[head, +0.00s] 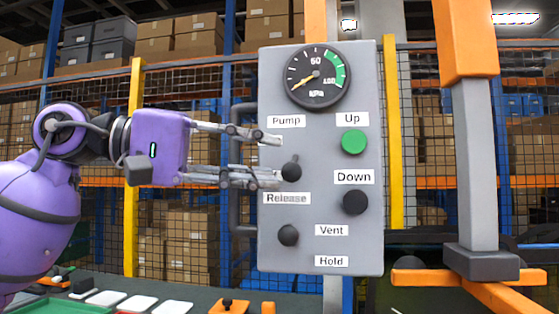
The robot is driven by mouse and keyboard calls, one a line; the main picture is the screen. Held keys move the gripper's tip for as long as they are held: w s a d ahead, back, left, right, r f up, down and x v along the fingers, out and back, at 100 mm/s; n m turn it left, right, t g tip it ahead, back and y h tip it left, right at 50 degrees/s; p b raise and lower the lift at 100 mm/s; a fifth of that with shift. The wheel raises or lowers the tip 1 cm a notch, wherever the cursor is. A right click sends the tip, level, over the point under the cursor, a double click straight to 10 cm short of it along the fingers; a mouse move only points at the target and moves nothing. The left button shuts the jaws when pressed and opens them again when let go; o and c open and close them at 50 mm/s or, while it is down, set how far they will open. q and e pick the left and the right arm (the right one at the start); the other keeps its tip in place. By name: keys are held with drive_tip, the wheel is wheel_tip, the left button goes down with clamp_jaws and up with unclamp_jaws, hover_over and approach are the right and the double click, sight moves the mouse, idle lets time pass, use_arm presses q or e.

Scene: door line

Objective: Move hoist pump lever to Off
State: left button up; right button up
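A grey control panel (362,240) stands upright in the middle of the head view. A small black lever (291,171) sits between its "Pump" label (286,121) and its "Release" label (286,198). No "Off" label shows. My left gripper (276,160) comes in from the left, open and empty. Its upper finger ends below "Pump"; its lower finger ends beside the lever, partly overlapping it. I cannot tell whether it touches. My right gripper is not in view.
The panel also bears a gauge (318,76), a green "Up" button (354,141), a black "Down" button (355,202) and a lower black knob (288,235) near "Vent" and "Hold". An orange and grey post (480,150) stands right. A bench (195,290) lies below.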

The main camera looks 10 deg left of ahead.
use_arm(q)
drive_tip(key=f+v, duration=0.1)
drive_tip(key=v, duration=0.7)
drive_tip(key=shift+a+r, duration=0.2)
drive_tip(key=shift+r, duration=0.25)
